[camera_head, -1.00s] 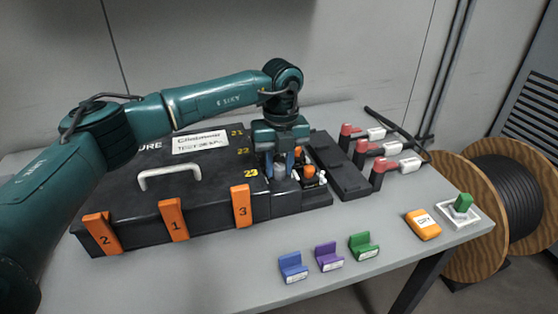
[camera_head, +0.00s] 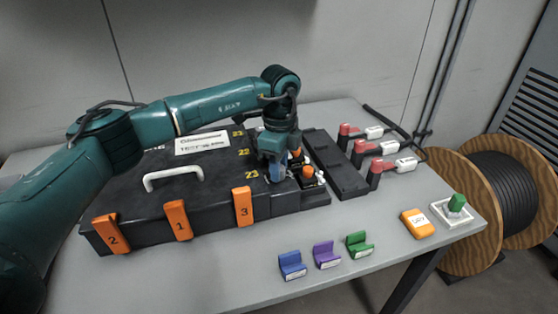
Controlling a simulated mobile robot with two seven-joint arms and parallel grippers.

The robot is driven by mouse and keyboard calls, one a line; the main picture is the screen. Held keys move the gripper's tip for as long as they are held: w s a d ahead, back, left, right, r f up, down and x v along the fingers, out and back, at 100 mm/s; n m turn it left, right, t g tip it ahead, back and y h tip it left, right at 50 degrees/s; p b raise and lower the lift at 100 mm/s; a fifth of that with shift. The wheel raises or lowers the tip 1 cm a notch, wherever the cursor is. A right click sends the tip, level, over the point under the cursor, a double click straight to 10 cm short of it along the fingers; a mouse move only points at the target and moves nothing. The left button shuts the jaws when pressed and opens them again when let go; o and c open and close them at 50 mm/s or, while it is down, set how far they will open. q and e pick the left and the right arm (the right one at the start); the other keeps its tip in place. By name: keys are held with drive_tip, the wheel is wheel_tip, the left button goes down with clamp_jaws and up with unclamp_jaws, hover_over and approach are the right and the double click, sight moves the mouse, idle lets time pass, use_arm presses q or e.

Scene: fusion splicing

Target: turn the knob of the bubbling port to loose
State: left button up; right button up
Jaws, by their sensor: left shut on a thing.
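The black closure box (camera_head: 210,185) lies on the grey table with a white handle on its lid. At its right end are small ports with orange-topped parts (camera_head: 309,171). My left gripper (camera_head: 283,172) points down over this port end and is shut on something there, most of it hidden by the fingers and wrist. I cannot tell clearly which port part it holds. My right gripper is not in view.
A black tray (camera_head: 335,165) and red-and-white connectors (camera_head: 375,168) stand to the right. Blue (camera_head: 292,264), purple (camera_head: 326,254) and green (camera_head: 359,244) holders sit near the front edge. A cable reel (camera_head: 510,205) stands beyond the table.

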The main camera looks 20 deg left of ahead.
use_arm(q)
drive_tip(key=shift+r+n+p, duration=0.1)
drive_tip(key=shift+n+p, duration=0.35)
drive_tip(key=shift+n, duration=0.75)
drive_tip(key=shift+a, duration=0.1)
drive_tip(key=o, duration=1)
drive_tip(key=shift+c, duration=0.2)
wheel_tip(320, 180, up, 13)
drive_tip(key=shift+w, duration=0.15)
